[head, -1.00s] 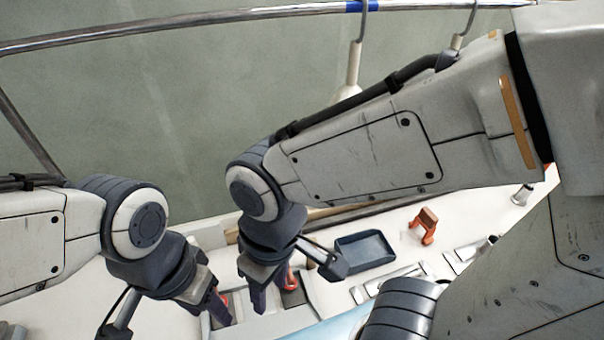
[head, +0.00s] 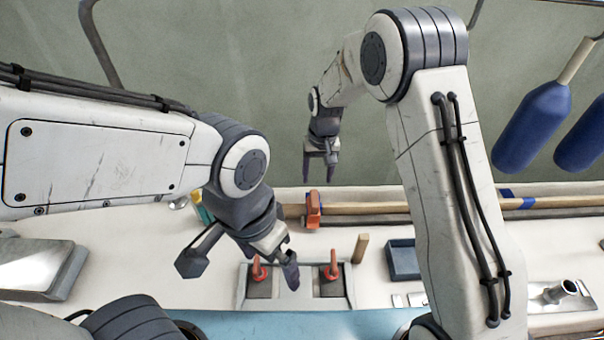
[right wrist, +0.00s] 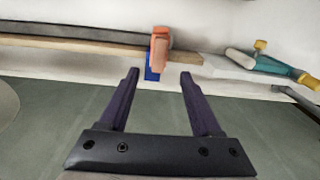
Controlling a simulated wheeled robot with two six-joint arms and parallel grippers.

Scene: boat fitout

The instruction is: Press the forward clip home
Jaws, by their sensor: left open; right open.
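An orange clip (head: 313,210) sits on the wooden batten (head: 365,208) along the deck's far edge. In the right wrist view the clip (right wrist: 160,46) is slightly tilted on the batten, with a blue patch (right wrist: 153,68) just below it. I cannot tell how fully it is seated. My right gripper (head: 321,172) is open and empty, beyond the batten and above the clip in the head view. In the right wrist view its fingertips (right wrist: 159,74) are either side of the clip's lower end, apparently apart from it. My left gripper (head: 285,268) is open and empty near the red-handled panel.
A panel with two red handles (head: 332,266) stands below the batten. A dark blue tray (head: 403,260) is partly behind my right arm. Blue fenders (head: 533,125) hang at right. A teal and yellow tool (right wrist: 275,65) lies near the batten's end. A wooden peg (head: 360,248) stands on deck.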

